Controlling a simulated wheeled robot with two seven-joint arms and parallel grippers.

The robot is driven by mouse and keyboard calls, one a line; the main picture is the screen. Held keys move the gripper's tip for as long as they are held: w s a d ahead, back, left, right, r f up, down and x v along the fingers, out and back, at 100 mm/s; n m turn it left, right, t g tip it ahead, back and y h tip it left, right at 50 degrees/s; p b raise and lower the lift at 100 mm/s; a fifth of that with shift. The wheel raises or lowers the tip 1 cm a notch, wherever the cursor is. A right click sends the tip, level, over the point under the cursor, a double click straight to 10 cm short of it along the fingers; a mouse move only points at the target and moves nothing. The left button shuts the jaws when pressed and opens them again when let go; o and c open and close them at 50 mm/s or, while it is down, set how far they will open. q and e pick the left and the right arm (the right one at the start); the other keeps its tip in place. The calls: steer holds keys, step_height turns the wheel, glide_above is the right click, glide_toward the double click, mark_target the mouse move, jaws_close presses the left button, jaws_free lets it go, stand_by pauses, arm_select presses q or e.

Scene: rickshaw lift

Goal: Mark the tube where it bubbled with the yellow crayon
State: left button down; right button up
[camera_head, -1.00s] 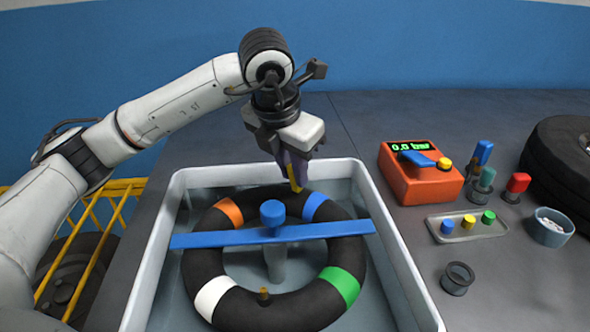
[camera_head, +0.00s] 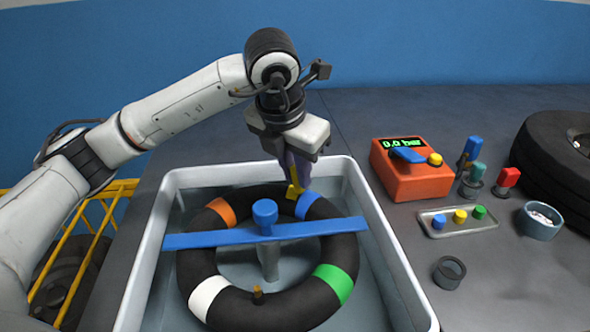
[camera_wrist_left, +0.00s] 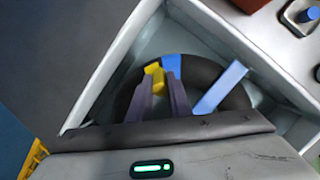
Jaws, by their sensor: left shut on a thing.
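The black tube (camera_head: 338,250) lies in the grey tub (camera_head: 400,290), with orange, blue, green and white bands around it. A blue bar (camera_head: 200,240) with a round knob lies across it. My left gripper (camera_head: 297,178) is shut on the yellow crayon (camera_head: 294,191) and points down over the tube's far side, by the blue band (camera_head: 308,206). In the left wrist view the yellow crayon (camera_wrist_left: 154,77) sits at the fingertips, next to the blue band (camera_wrist_left: 172,67). I cannot tell whether its tip touches the tube. No bubbles show. My right gripper is not in view.
An orange gauge box (camera_head: 410,178) reading 0.0 bar stands right of the tub. Near it are blue, teal and red-handled holders, a small tray (camera_head: 455,230) with three coloured pegs, a cup (camera_head: 541,221), an empty black holder (camera_head: 449,273) and a tyre (camera_head: 560,165).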

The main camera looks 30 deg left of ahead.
arm_select(q)
steer(key=shift+a, duration=0.1)
steer(key=shift+s+a, duration=0.15)
steer(key=shift+a, duration=0.85)
steer(key=shift+d, duration=0.25)
steer(key=shift+d+b, duration=0.3)
steer(key=shift+d, duration=0.05)
steer(key=shift+r+p, duration=2.4)
steer(key=shift+r, duration=1.1)
